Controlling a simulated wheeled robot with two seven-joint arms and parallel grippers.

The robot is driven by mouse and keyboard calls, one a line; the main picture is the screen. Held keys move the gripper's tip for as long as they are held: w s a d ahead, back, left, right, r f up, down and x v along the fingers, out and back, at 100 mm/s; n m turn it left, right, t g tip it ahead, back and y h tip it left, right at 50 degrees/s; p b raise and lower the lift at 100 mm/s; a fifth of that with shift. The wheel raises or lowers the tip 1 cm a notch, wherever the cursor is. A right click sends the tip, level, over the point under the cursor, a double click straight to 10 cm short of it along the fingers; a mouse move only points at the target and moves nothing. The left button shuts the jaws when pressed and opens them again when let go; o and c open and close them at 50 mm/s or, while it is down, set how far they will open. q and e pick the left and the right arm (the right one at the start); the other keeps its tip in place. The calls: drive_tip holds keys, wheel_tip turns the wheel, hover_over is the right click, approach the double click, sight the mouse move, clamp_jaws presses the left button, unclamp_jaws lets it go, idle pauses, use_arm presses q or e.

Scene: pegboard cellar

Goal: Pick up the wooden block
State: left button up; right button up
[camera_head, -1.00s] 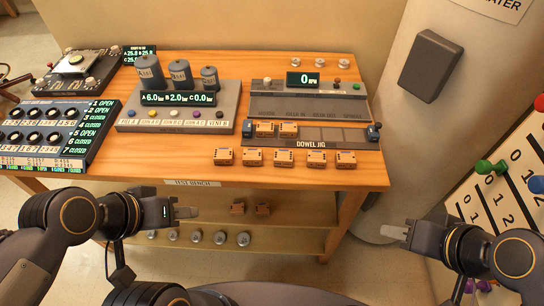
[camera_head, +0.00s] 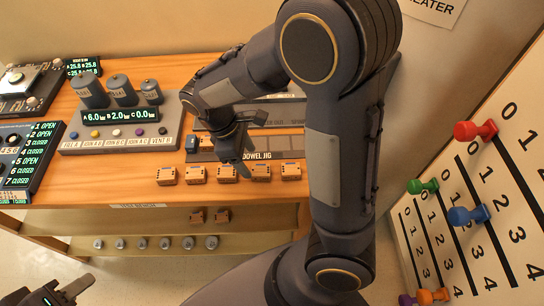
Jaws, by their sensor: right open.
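Several small orange-brown wooden blocks stand in a row along the front of the bench top, including a left block (camera_head: 166,176), a middle block (camera_head: 227,174), one to its right (camera_head: 261,173) and the rightmost block (camera_head: 291,171). My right gripper (camera_head: 238,165) is open and points down just behind and above the row, near the middle block and the one to its right. I cannot tell whether it touches either. My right arm hides part of the bench behind. My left gripper (camera_head: 82,286) is low at the bottom left, away from the bench; its jaw opening is unclear.
The dowel jig (camera_head: 258,155) lies behind the row, partly hidden, with more blocks in it. A panel with three canisters (camera_head: 122,90) stands at the back left. A board with coloured pegs (camera_head: 475,130) is at the right.

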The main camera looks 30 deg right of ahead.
sight(261, 170)
use_arm(q)
drive_tip(key=shift+d+r, duration=0.35)
drive_tip(key=shift+d, duration=0.05)
use_arm(e)
drive_tip(key=shift+n+h, duration=0.4)
drive_tip(key=shift+h, duration=0.1)
drive_tip(key=x, duration=0.8)
drive_tip(key=shift+w+d, duration=0.25)
drive_tip(key=shift+w, duration=0.15)
drive_tip(key=c, duration=1.1)
drive_tip(key=shift+o, duration=0.2)
